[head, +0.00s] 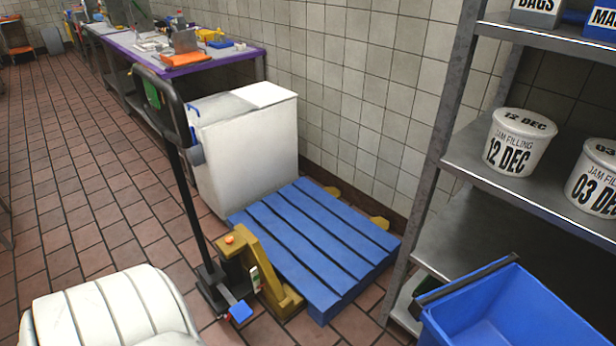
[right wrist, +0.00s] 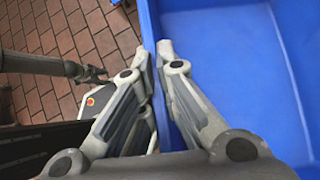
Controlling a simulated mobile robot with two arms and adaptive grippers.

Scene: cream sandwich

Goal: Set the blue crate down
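The blue crate (head: 520,310) is at the bottom right of the head view, in front of the metal shelving and cut off by the frame edge. A dark bar (head: 468,280) lies along its rim. In the right wrist view, the crate's bare blue inside (right wrist: 235,60) fills the right side. My right gripper (right wrist: 153,58) has its fingers on either side of the crate's wall, closed on it. What is under the crate is hidden. What looks like my left gripper (right wrist: 92,74) shows small in the right wrist view, over the floor; its finger state is unclear.
A blue slatted pallet (head: 315,245) lies empty on the tiles, with a yellow pallet jack (head: 262,270) at it. A white chest (head: 250,150) stands behind. Shelving (head: 440,150) with jam buckets (head: 518,142) is at right. Open floor (head: 70,180) lies left.

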